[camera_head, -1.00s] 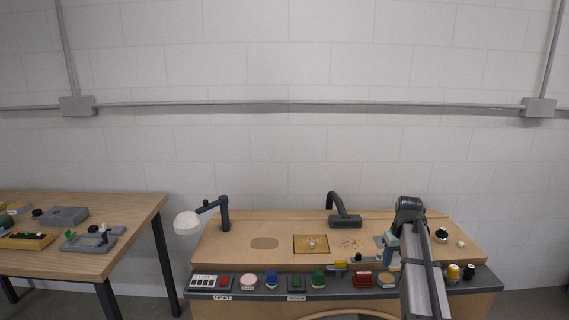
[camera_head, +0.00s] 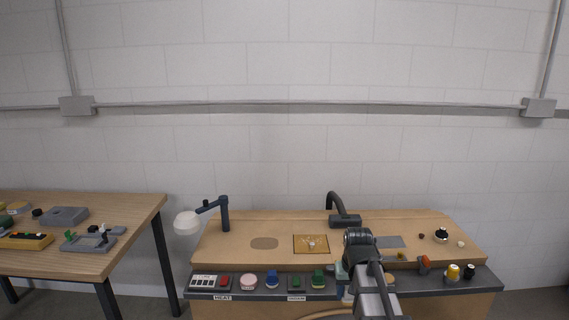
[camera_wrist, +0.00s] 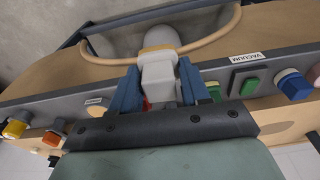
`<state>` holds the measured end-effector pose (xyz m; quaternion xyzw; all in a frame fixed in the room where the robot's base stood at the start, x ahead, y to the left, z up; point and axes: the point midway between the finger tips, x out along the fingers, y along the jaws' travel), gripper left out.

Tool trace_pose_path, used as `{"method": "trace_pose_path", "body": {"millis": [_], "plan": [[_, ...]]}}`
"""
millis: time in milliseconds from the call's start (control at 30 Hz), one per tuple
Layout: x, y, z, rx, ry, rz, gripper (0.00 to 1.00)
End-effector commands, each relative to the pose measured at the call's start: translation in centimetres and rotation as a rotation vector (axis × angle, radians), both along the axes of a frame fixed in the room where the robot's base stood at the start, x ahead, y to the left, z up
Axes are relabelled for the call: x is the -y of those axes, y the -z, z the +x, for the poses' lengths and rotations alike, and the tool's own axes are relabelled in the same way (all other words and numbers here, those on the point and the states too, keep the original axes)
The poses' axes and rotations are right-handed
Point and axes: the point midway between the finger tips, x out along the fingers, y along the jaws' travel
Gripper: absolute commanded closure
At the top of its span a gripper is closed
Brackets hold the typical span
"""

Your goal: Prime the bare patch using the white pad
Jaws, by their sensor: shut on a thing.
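My gripper (camera_wrist: 158,75) is shut on a pale white block (camera_wrist: 158,82), with a blue finger on each side. A tan band and a rounded grey end show beyond the block. I cannot tell whether this is the white pad's own body. In the head view my gripper (camera_head: 344,274) is low over the front rail, right of the green buttons. A brown oval patch (camera_head: 264,243) lies on the left of the bench top, and a grey rectangular patch (camera_head: 390,242) lies on the right. I cannot tell which is the bare patch.
A white-headed lamp (camera_head: 188,222) stands at the bench's left. A dark curved nozzle (camera_head: 344,220) stands at the back. A gold square (camera_head: 311,244) lies mid-bench. The front rail (camera_head: 440,287) carries buttons and knobs. A second table (camera_head: 130,215) at left holds several items.

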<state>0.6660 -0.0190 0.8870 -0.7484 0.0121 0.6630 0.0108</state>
Motion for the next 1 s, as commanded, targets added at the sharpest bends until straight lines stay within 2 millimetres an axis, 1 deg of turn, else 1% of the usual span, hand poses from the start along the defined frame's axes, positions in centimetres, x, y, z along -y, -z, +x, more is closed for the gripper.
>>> {"method": "trace_pose_path", "body": {"millis": [33,167,267,367,467,567,600,700,867,1000], "plan": [[-0.7,0.0,0.1,0.0,-0.012,0.0,0.78],[-1.6,0.0,0.1,0.0,-0.026,0.0,0.78],[-1.2,0.0,0.1,0.0,-0.019,0.0,0.78],[0.4,0.0,0.1,0.0,0.006,0.0,0.78],[2.9,-0.1,0.3,0.001,0.045,-0.001,0.78],[6.0,-0.4,1.6,0.002,0.093,0.0,0.78],[7.4,-0.6,2.6,0.003,0.112,-0.001,0.78],[10.6,-1.2,5.3,0.004,0.153,0.0,0.78],[15.4,-2.1,9.6,0.006,0.207,0.003,0.78],[19.3,-2.9,13.6,0.007,0.243,0.006,0.78]]}}
